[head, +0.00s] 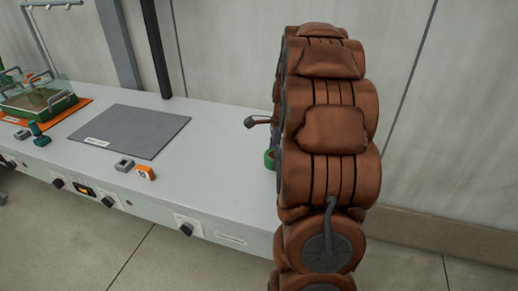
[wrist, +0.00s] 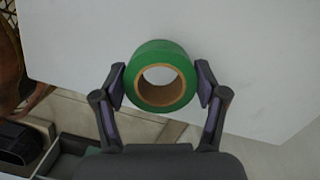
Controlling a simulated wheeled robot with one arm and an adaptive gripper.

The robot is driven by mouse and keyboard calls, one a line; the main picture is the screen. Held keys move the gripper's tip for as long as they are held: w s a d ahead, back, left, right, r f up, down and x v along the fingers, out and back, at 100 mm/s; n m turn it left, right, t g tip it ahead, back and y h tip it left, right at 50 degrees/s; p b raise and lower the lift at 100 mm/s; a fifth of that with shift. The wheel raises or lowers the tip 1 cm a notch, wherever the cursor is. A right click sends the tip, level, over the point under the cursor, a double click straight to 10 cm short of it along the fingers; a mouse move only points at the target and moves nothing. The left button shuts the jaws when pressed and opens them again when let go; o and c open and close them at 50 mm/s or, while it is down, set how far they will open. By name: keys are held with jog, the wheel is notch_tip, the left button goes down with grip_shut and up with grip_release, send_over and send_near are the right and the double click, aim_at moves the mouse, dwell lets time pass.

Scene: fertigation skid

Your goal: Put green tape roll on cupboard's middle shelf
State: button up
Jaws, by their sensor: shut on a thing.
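The green tape roll (wrist: 161,76), a ring with a tan cardboard core, sits between the two fingertips of my gripper (wrist: 161,88) in the wrist view. Both dark fingers press on its sides. In the head view only a sliver of the roll (head: 269,159) shows, at the bench's right end, beside my brown arm. My arm hides most of the gripper there. Whether the roll touches the bench top or hangs just above it, I cannot tell. The cupboard and its middle shelf are not in either view.
The pale bench (head: 225,150) holds a grey mat (head: 131,131), an orange item (head: 145,173), a small grey block (head: 124,165), a teal item (head: 39,134) and a green tray (head: 38,103). Knobs line its front edge. A dark open container (wrist: 65,158) shows lower left in the wrist view.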

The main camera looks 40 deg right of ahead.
jog(key=p, duration=0.1)
send_over(260, 158)
jog(key=shift+s+d+f, duration=0.1)
jog(key=shift+d+f, duration=0.1)
jog(key=shift+f, duration=0.2)
jog(key=shift+f+p, duration=0.5)
jog(key=shift+f, duration=1.35)
jog(key=shift+f, duration=0.1)
jog(key=o, duration=1.2)
jog(key=shift+c, duration=0.2)
notch_tip(260, 158, up, 12)
jog(key=s+d+b, duration=0.1)
jog(key=shift+d, duration=0.2)
